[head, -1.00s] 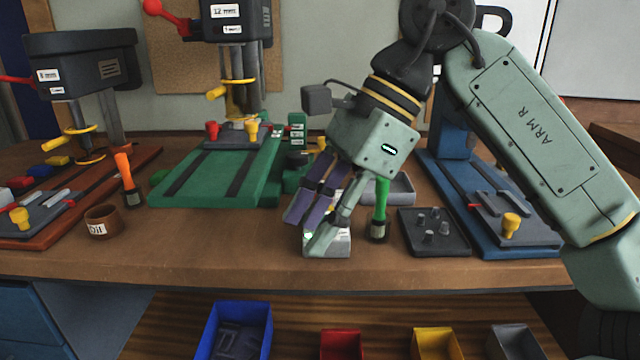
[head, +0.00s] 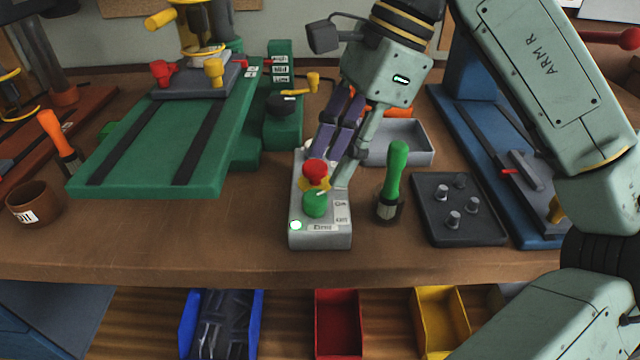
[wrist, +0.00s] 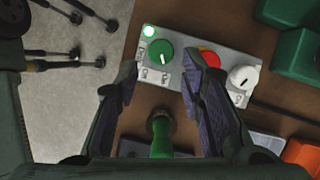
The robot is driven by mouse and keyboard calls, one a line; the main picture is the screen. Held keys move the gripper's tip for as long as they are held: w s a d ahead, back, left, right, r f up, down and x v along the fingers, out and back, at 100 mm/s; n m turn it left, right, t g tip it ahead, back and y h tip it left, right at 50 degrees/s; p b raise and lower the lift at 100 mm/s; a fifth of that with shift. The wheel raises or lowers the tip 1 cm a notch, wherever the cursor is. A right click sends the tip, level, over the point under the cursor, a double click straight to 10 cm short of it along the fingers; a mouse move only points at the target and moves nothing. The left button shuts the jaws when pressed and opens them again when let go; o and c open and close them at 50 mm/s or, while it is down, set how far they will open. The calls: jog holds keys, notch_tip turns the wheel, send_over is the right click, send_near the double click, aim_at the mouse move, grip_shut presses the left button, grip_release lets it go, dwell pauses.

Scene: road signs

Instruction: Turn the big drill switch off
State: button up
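A grey switch box (head: 320,242) stands near the front of the bench. It carries a green knob (head: 315,204), a red button (head: 315,168) on a yellow base, and a lit green lamp (head: 296,225). On and off labels sit beside the green knob; which one its white mark points to is unclear. The wrist view shows the green knob (wrist: 160,51), the red button (wrist: 209,59) and a white knob (wrist: 243,77). My gripper (head: 331,170) is open and empty above the box's back part. In the wrist view, its fingertips (wrist: 160,65) frame the green knob, apparently without touching it.
A green-handled tool (head: 396,175) stands upright just right of the box. A dark tray with several pegs (head: 460,235) and a grey tray (head: 425,155) lie further right. A green drill press base (head: 150,150) fills the left. The bench in front of the box is clear.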

aim_at(317, 196)
jog(key=x, duration=0.6)
jog(key=shift+p, duration=0.3)
jog(key=shift+c, duration=0.3)
grip_shut()
